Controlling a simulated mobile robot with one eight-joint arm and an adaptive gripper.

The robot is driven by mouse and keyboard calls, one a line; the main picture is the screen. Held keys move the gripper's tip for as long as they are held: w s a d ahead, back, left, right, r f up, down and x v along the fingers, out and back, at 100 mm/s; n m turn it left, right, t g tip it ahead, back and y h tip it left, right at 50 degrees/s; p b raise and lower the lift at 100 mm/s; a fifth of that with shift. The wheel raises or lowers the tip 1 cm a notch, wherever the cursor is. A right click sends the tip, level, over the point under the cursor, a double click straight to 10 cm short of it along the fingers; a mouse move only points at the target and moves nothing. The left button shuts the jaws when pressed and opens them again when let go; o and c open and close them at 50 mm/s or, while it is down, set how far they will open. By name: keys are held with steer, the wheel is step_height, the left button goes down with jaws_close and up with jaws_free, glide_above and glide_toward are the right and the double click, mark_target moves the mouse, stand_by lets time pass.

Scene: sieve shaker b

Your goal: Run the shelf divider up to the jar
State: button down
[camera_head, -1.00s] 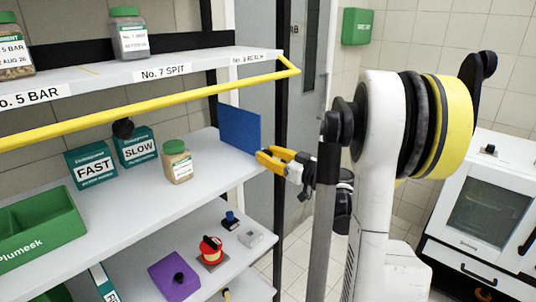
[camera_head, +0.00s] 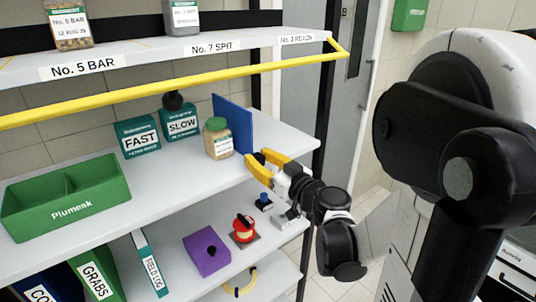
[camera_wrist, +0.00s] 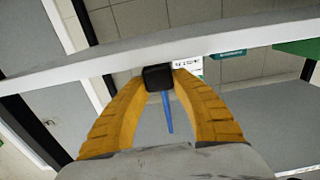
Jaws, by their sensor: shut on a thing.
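The shelf divider (camera_head: 238,125) is an upright blue panel on the middle shelf (camera_head: 130,195). The jar (camera_head: 219,143), with a green lid and pale contents, stands just left of it and overlaps it in the head view. I cannot tell whether they touch. My gripper (camera_head: 256,157), with yellow fingers, is at the divider's front edge, by the shelf's front. In the wrist view my gripper (camera_wrist: 159,78) is shut on a black block (camera_wrist: 158,77) at the divider's end, and the divider (camera_wrist: 167,112) shows as a thin blue strip.
Left of the jar stand the SLOW box (camera_head: 182,124), the FAST box (camera_head: 139,138) and a green Plumesk bin (camera_head: 66,195). A yellow rail (camera_head: 170,85) runs along the upper shelf's front. The lower shelf holds a purple block (camera_head: 207,252) and a red-topped item (camera_head: 244,228).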

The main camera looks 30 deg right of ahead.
stand_by(0.3)
steer(key=c, duration=1)
jaws_free()
steer(key=shift+w+a, duration=0.1)
steer(key=s, duration=0.8)
steer(key=s+d, duration=0.1)
steer(key=s, duration=0.3)
